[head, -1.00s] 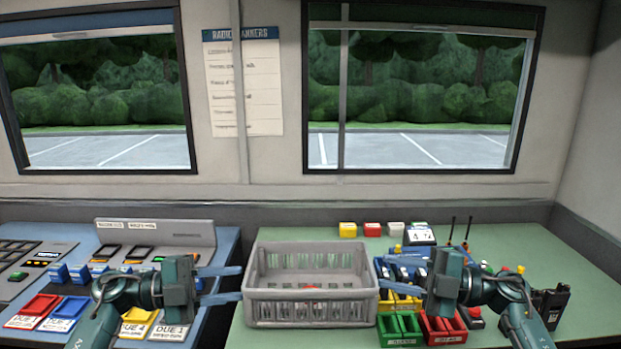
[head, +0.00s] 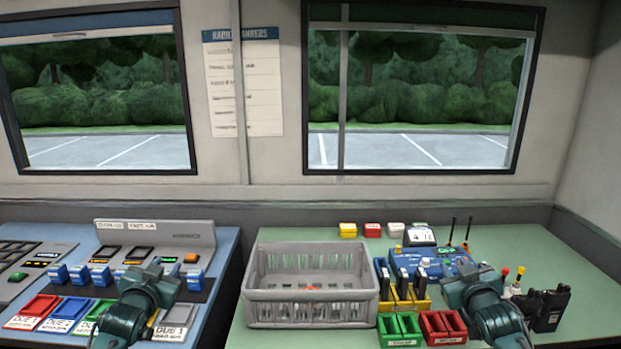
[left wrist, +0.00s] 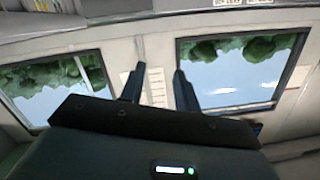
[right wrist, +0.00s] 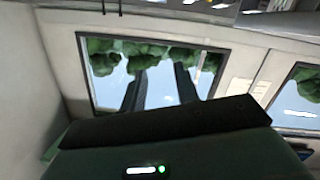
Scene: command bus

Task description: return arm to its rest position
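My left arm (head: 143,303) is at the lower left in the head view, over the blue console desk. Its hand points away from the head camera, so its fingers are hard to make out there. In the left wrist view my left gripper (left wrist: 158,72) shows two dark fingers apart with nothing between them, facing the wall and windows. My right arm (head: 485,303) is at the lower right in the head view, over the green table. In the right wrist view my right gripper (right wrist: 159,70) is open and empty, with a window behind its fingers.
A grey crate (head: 310,308) stands on the green table between my arms. Yellow, green (head: 400,330) and red bins (head: 443,328), a blue device (head: 430,262) and a black radio (head: 548,310) stand around my right arm. Colored trays (head: 40,308) lie left of my left arm.

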